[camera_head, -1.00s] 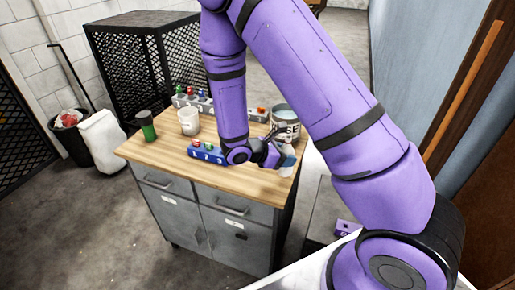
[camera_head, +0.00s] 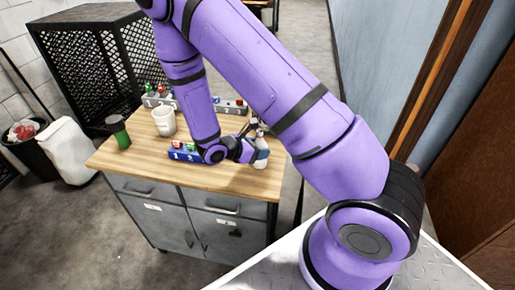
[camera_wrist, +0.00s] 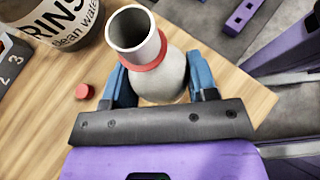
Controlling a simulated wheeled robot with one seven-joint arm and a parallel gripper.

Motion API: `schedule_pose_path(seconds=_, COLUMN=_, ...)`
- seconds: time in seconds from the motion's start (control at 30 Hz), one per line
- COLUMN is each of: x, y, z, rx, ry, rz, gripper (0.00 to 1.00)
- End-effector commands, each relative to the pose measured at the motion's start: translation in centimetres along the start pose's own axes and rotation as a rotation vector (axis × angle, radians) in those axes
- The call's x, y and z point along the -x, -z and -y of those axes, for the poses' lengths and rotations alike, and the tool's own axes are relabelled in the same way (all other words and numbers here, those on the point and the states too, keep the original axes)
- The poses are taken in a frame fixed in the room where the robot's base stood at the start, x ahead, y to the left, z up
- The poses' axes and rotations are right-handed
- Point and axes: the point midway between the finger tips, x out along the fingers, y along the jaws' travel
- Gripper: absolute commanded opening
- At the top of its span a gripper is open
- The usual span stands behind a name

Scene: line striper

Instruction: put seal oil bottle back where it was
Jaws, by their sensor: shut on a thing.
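A pale bottle with a red ring around its neck and an open, wide mouth is between my gripper's fingers in the wrist view; I take this bottle (camera_wrist: 160,82) to be the seal oil bottle, though no label shows. My gripper (camera_wrist: 160,92) is shut on it, one blue finger on each side. In the head view the bottle (camera_head: 261,154) is upright at the right end of the wooden worktop (camera_head: 225,180). Whether its base touches the wood I cannot tell.
A large rinse water pot (camera_wrist: 62,18) stands close to the bottle, and a small red cap (camera_wrist: 85,91) lies on the wood. A white cup (camera_head: 164,122), a dark green container (camera_head: 119,133) and a grey rack (camera_head: 229,105) are further left and back.

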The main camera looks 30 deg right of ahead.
Motion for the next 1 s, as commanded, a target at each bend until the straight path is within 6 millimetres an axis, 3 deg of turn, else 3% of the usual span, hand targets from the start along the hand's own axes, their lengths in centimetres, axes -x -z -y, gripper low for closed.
schedule_pose_path(seconds=0.13, x=-0.1, y=0.2, z=0.0, rx=0.0, ry=0.0, rz=0.001, gripper=0.2)
schedule_pose_path(seconds=0.17, x=-0.1, y=0.2, z=0.0, rx=0.0, ry=0.0, rz=0.0, gripper=0.58)
schedule_pose_path(seconds=0.27, x=-0.1, y=0.2, z=0.0, rx=0.0, ry=0.0, rz=0.0, gripper=0.79)
schedule_pose_path(seconds=0.67, x=0.5, y=0.0, z=-0.1, rx=-0.001, ry=-0.002, rz=-0.001, gripper=0.79)
schedule_pose_path(seconds=1.0, x=6.8, y=0.0, z=-0.1, rx=-0.002, ry=-0.003, rz=-0.002, gripper=0.79)
